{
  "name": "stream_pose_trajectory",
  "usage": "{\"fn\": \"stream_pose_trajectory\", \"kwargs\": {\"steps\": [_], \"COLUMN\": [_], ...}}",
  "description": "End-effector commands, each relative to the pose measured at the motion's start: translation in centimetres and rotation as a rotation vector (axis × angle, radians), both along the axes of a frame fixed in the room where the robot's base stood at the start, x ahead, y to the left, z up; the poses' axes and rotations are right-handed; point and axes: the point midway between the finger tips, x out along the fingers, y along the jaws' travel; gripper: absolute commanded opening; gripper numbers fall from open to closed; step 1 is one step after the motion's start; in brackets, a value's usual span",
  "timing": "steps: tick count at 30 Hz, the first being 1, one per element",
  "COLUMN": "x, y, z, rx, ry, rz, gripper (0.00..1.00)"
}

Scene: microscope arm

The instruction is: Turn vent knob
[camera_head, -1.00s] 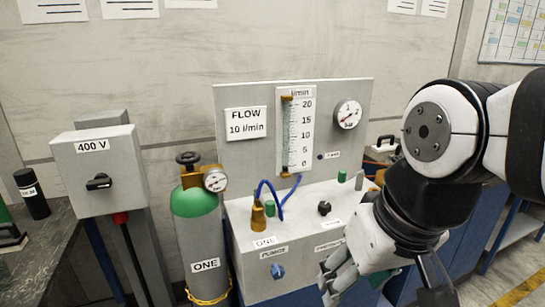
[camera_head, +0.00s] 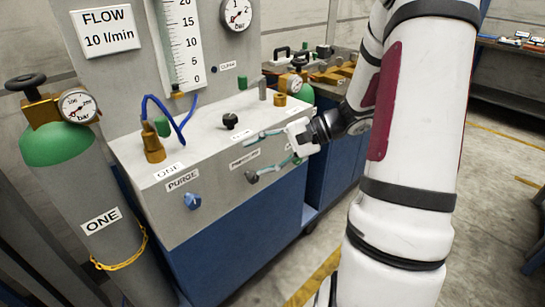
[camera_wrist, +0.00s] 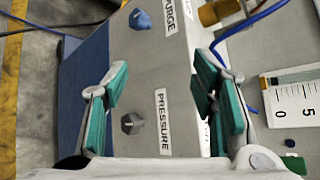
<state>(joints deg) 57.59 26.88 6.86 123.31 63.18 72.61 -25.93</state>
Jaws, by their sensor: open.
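No readable label in the frames says vent. A grey knob (camera_wrist: 131,124) beside the PRESSURE label (camera_wrist: 162,121) is on the box's front face, within the span between my fingers in the wrist view. A blue knob (camera_head: 192,200) stands by the PURGE label (camera_head: 182,181); it also shows in the wrist view (camera_wrist: 141,19). A black knob (camera_head: 230,120) is on the box's top, behind my fingers, with a small label I cannot read. My gripper (camera_head: 250,159) is open and empty at the box's front right; its green-padded fingers also show in the wrist view (camera_wrist: 162,66).
A grey and green gas cylinder (camera_head: 85,210) marked ONE stands left of the box. Blue hoses (camera_head: 168,112) rise near the flow gauge (camera_head: 180,45). A bench (camera_head: 335,75) with brass parts is behind right. Open floor (camera_head: 490,190) lies right.

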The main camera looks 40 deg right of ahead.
Motion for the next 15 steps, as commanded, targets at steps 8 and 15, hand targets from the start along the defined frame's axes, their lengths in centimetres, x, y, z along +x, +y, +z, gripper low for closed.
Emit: {"fn": "stream_pose_trajectory", "kwargs": {"steps": [8,15], "x": [1.0,-1.9], "y": [-13.5,-22.7], "z": [-10.2,-17.5], "rx": [0.263,0.384], "ry": [-0.14,-0.256], "rz": [-0.447,-0.772], "gripper": [0.52,0.52]}}
